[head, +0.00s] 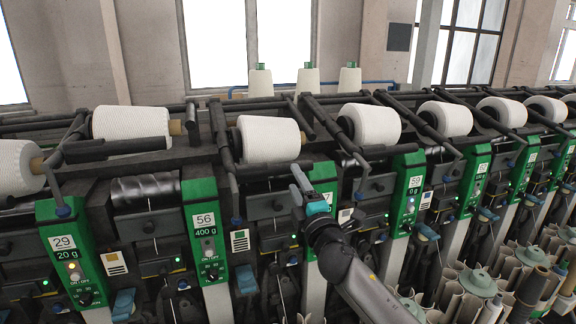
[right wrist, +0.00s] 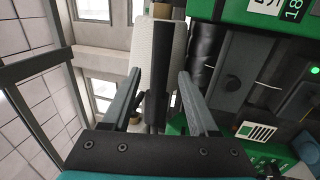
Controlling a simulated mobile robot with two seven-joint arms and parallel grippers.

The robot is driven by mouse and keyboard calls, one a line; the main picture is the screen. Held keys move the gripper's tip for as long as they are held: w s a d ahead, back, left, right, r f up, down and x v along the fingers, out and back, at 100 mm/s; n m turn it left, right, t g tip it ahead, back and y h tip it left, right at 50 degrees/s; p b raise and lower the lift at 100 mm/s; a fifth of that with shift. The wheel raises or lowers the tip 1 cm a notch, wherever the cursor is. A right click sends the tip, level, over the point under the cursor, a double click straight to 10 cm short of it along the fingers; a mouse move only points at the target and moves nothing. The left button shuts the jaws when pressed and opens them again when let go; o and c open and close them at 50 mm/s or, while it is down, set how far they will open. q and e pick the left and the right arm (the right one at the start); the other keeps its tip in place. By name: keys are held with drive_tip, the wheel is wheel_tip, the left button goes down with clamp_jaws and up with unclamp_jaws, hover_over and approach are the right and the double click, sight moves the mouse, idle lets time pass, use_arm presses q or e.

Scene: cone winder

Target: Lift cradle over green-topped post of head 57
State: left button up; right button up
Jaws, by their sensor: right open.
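Head 57's green-topped post (head: 323,178) stands right of the middle in the head view. My right arm covers most of it, and only a "7" shows on its plate. My right gripper (head: 301,180) is in front of it, below a white yarn cone (head: 268,138). In the right wrist view the gripper (right wrist: 158,75) is open. A dark bar (right wrist: 160,88), apparently part of a cradle, shows between its fingers, with a white cone (right wrist: 146,45) beyond. I cannot tell whether the fingers touch the bar. My left gripper is not in view.
Green posts marked 56 (head: 205,222) and 29 (head: 66,250) stand to the left, and 59 (head: 408,190) to the right. More cones in dark cradles (head: 370,125) line the machine. Pale tubes (head: 480,283) crowd the lower right.

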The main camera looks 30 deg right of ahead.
sight(290, 171)
drive_tip(key=shift+x, duration=3.1)
clamp_jaws()
